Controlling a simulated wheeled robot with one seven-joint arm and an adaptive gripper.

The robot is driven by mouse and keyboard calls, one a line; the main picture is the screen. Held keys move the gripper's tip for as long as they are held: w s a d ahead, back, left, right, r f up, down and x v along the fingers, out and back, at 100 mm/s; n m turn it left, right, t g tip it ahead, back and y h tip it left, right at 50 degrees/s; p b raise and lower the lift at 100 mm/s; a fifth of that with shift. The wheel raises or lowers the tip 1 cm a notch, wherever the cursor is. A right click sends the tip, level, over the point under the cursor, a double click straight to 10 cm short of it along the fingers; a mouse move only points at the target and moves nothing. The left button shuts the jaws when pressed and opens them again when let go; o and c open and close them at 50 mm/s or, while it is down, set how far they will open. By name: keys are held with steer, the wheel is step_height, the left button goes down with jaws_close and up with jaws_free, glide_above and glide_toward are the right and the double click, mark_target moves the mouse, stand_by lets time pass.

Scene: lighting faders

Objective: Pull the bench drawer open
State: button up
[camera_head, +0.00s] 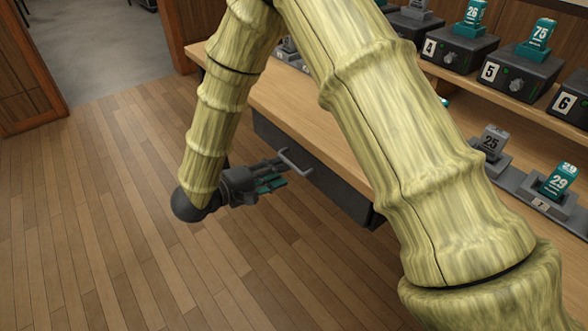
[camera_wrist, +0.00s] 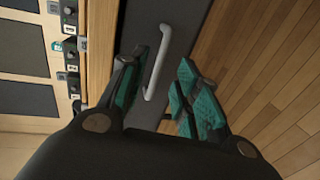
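The bench drawer (camera_head: 340,188) has a dark grey front under the wooden bench top and looks closed. Its light grey bar handle (camera_head: 296,162) stands out from the front. My gripper (camera_head: 277,178) is beside the handle in the head view, its teal finger pads pointing toward the drawer. In the wrist view, my gripper (camera_wrist: 160,92) is open, with teal pads on both sides. The handle (camera_wrist: 158,65) shows between and beyond the fingers, nearer the left finger, over the dark drawer front (camera_wrist: 180,25). Whether a finger touches the handle I cannot tell.
The wooden bench top (camera_head: 262,85) runs above the drawer. A shelf at right carries dark numbered boxes (camera_head: 520,78) with teal numbered blocks. A teal block (camera_head: 560,180) and a grey block (camera_head: 491,142) stand on the bench. The wooden floor (camera_head: 100,220) before the drawer is clear.

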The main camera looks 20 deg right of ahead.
mark_target(294, 166)
steer(key=shift+b+x, duration=0.5)
steer(key=shift+x, duration=2.6)
steer(key=shift+s, duration=0.1)
steer(key=shift+c, duration=0.2)
jaws_close()
